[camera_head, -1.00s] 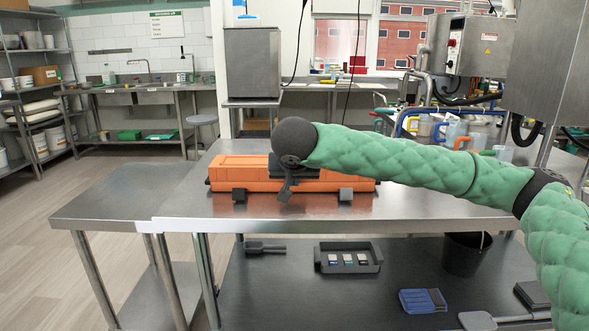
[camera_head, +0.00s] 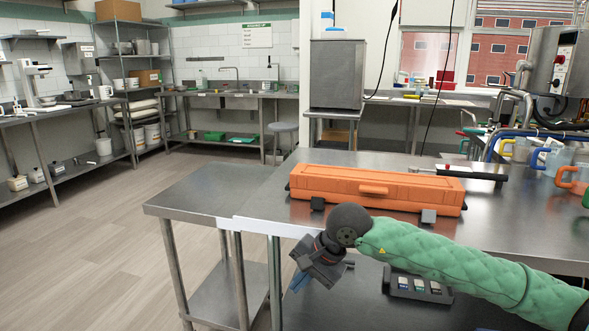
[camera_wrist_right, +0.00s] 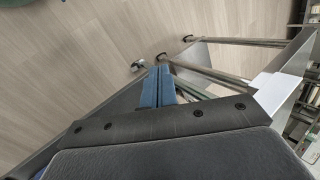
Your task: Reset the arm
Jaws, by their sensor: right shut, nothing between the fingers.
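My right arm, in a green padded sleeve (camera_head: 445,262), comes in from the lower right in the head view. Its right gripper (camera_head: 300,283) hangs low in front of the table's front edge and points down. The blue fingers are together and hold nothing. In the right wrist view the closed blue fingers (camera_wrist_right: 159,88) show against the wooden floor and metal table legs. My left gripper is not in view.
A steel table (camera_head: 255,226) carries an orange case (camera_head: 345,185), a dark-handled tool (camera_head: 470,172) and jugs (camera_head: 573,180) at right. A lower side table (camera_head: 190,200) adjoins it. A lower shelf holds a dark tray (camera_head: 418,287). The floor (camera_head: 90,240) at left is clear.

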